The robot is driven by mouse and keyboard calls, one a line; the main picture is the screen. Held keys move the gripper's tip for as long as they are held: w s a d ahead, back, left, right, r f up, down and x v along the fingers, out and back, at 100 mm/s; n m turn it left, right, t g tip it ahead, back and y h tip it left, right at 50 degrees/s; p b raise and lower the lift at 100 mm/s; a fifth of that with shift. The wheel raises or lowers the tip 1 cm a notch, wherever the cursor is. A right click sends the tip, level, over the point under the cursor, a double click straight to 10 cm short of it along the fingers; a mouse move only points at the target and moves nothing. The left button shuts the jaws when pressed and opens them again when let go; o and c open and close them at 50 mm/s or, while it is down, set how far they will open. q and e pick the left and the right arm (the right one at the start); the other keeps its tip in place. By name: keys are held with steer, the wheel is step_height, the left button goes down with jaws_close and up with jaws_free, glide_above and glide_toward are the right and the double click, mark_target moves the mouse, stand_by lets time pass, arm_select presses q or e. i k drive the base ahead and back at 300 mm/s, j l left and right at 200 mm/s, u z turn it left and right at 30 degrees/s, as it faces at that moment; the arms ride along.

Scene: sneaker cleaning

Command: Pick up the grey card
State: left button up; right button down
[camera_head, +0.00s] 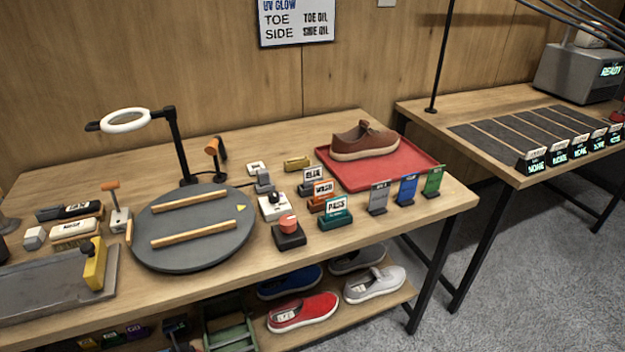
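The grey card (379,197) stands upright in a small dark holder near the front right edge of the wooden workbench. It is the leftmost of a row of cards, with a blue card (406,189) and a green card (433,181) to its right. It stands just in front of the red tray (416,160). Neither of my grippers shows in the head view.
A brown shoe (364,141) sits on the red tray. Labelled blocks, including a teal one (336,217), stand left of the grey card. A round grey turntable (190,228) and ring lamp (124,121) are farther left. Another table (500,100) stands at right.

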mark_target(311, 174)
steer(key=i+l, duration=0.15)
steer(key=l, duration=0.15)
steer(key=i+l+u, duration=0.1)
steer(key=l, duration=0.25)
steer(key=i+l, duration=0.15)
steer(key=l, duration=0.15)
steer(key=i+l+u, duration=0.15)
steer(key=l, duration=0.2)
steer(key=k, duration=0.05)
